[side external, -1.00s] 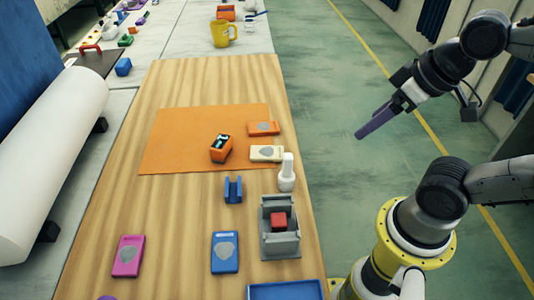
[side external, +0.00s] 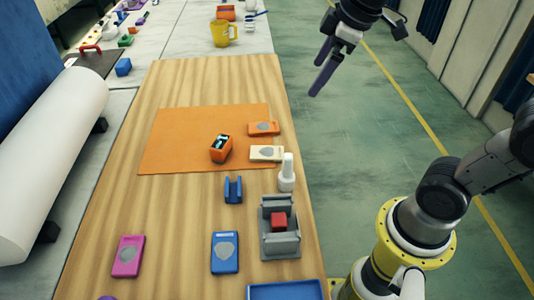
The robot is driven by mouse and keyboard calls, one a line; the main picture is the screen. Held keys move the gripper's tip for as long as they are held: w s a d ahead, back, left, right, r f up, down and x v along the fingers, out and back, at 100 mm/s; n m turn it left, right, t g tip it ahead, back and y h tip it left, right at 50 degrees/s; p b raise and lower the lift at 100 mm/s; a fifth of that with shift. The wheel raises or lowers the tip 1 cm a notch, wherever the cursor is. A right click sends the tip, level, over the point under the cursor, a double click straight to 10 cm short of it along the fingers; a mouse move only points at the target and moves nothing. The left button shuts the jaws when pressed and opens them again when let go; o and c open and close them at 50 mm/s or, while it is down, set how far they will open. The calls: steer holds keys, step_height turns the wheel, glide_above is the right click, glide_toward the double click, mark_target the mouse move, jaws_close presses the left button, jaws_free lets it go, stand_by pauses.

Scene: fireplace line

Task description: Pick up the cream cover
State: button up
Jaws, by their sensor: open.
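The cream cover (side external: 266,153) is a small flat rectangular piece with a grey patch. It lies at the right edge of the orange mat (side external: 180,135), near the table's right side. My gripper (side external: 317,80) is open and empty, its two dark purple fingers pointing down and left. It hangs over the floor right of the table, beyond the cover in the picture and apart from it.
An orange cover (side external: 264,128) lies just behind the cream one. A white bottle (side external: 287,175) stands close in front at right. An orange box (side external: 221,148) sits on the mat. A grey fixture (side external: 280,240) holds a red block (side external: 279,221). Blue (side external: 225,252) and magenta (side external: 128,256) covers lie in front.

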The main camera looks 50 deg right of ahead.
steer(key=w+f+n+g, duration=0.1)
steer(key=w+f, duration=0.2)
steer(key=w, duration=0.4)
steer(key=g, duration=0.4)
glide_above(267, 152)
steer(key=shift+n, duration=0.4)
step_height(267, 152, down, 22)
steer(key=shift+w+d+r, duration=0.1)
steer(key=shift+r, duration=0.1)
steer(key=shift+f, duration=3.15)
steer(key=c, duration=1.4)
steer(key=shift+r, duration=0.1)
